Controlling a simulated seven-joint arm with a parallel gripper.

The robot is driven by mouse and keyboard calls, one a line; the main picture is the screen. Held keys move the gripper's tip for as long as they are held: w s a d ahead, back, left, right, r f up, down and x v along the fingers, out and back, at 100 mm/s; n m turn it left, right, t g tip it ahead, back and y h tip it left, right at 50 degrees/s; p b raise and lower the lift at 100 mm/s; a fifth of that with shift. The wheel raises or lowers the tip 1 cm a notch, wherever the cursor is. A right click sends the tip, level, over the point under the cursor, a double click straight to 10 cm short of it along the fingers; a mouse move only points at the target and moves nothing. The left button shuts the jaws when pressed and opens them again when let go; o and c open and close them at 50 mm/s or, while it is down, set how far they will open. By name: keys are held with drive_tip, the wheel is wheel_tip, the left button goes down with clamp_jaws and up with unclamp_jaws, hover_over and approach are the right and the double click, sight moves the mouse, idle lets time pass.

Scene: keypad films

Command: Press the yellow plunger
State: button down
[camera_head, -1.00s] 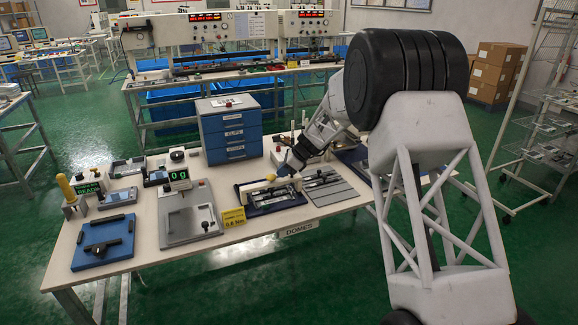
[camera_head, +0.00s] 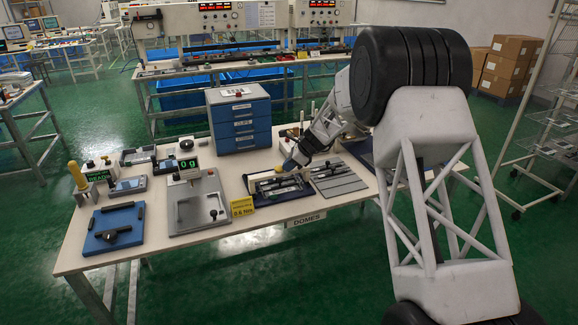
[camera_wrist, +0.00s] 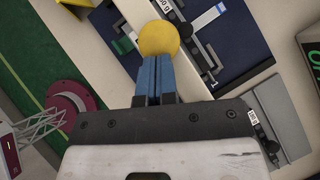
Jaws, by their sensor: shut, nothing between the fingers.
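The yellow plunger shows as a round yellow knob (camera_wrist: 158,38) in the wrist view, just beyond my fingertips. In the head view this knob (camera_head: 289,166) is small, at the back of a dark fixture (camera_head: 262,199). My gripper (camera_wrist: 157,58) has its two blue fingers together with nothing between them. The fingertips meet the knob's near edge in the picture; I cannot tell whether they touch it. In the head view my gripper (camera_head: 293,162) comes down from the right, right by the knob. The plunger's stem is hidden.
A ribbed grey plate (camera_head: 338,181) lies right of the fixture. A yellow sign (camera_head: 242,207) and a grey press plate (camera_head: 197,213) are left. Further left are a blue fixture (camera_head: 113,228) and a yellow-handled tool (camera_head: 78,176). A blue drawer cabinet (camera_head: 240,128) stands behind.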

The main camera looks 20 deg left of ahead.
drive_tip(key=shift+s+f, duration=0.3)
drive_tip(key=shift+f, duration=0.35)
drive_tip(key=shift+s+f, duration=0.25)
drive_tip(key=shift+f, duration=0.4)
drive_tip(key=shift+w+d+r, duration=0.25)
drive_tip(key=shift+d+r, duration=0.1)
drive_tip(key=shift+r, duration=0.4)
drive_tip(key=a+v, duration=0.1)
drive_tip(key=v, duration=1.3)
drive_tip(key=shift+w+r, duration=0.35)
drive_tip(key=shift+r, duration=0.2)
drive_tip(key=shift+d, duration=0.1)
